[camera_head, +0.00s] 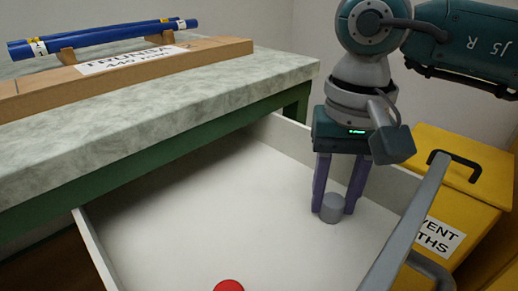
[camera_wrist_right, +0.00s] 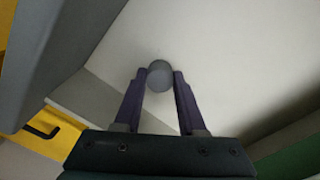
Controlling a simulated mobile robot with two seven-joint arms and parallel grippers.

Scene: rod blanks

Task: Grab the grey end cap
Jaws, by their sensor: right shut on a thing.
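The grey end cap (camera_head: 332,209) is a short round cylinder inside the open drawer (camera_head: 230,190), towards its right side. My right gripper (camera_head: 335,208) comes down from above with its purple fingers on both sides of the cap and is shut on it. In the right wrist view the cap (camera_wrist_right: 159,76) sits between the tips of the right gripper (camera_wrist_right: 160,78). I cannot tell whether the cap still touches the drawer floor. My left gripper is not in view.
A red round thing (camera_head: 228,286) lies at the drawer's near edge. The marble-topped bench (camera_head: 230,78) holds blue rods (camera_head: 100,37) on a wooden rack and a labelled brown strip (camera_head: 130,67). A yellow bin (camera_head: 462,180) stands right of the drawer. The drawer's middle is clear.

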